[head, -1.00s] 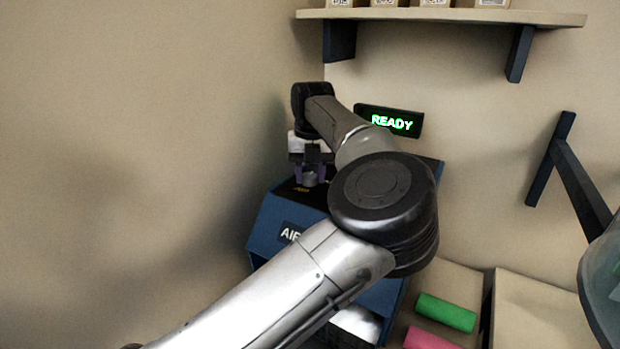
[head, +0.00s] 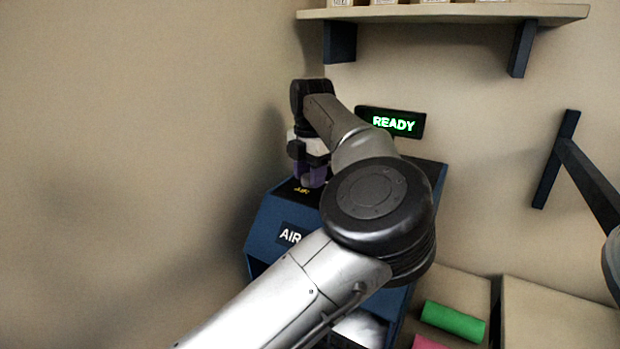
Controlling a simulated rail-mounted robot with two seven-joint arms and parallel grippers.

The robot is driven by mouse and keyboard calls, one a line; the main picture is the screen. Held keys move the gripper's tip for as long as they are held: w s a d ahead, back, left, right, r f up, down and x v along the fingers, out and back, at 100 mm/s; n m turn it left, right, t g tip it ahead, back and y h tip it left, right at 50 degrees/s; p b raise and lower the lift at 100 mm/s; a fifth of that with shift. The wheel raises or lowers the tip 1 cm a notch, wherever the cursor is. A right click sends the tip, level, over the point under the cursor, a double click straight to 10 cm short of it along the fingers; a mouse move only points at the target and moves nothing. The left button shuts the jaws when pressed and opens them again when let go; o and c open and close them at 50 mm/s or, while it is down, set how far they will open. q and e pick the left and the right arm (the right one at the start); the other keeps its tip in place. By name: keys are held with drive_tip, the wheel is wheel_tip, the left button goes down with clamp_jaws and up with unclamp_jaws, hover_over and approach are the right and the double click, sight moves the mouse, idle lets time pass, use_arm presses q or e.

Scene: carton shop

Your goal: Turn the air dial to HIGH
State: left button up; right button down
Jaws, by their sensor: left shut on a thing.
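The blue air machine (head: 268,233) stands in the corner, with an "AIR" label on its front. My left arm covers much of it. My left gripper (head: 312,181) points down at the dark top panel of the machine, near small yellow lettering. Its purple fingers are shut on the air dial, which is mostly hidden between and behind them. The dial's pointer and the HIGH mark cannot be made out. My right gripper is not in view.
A sign reading "READY" (head: 393,123) is behind the machine. A green roll (head: 455,321) and a pink roll (head: 428,342) lie at lower right. A shelf (head: 450,13) with several boxes hangs above. A dark bracket (head: 556,160) is on the right wall.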

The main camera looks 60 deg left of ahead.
use_arm(q)
drive_tip(key=shift+m, duration=0.7)
drive_tip(key=shift+m+b, duration=0.3)
drive_tip(key=o, duration=0.9)
drive_tip(key=shift+r, duration=0.55)
drive_tip(key=r+p, duration=0.1)
drive_tip(key=r, duration=0.5)
drive_tip(key=r+p, duration=0.2)
drive_tip(key=r, duration=0.4)
drive_tip(key=shift+d+r, duration=0.2)
drive_tip(key=shift+r, duration=0.2)
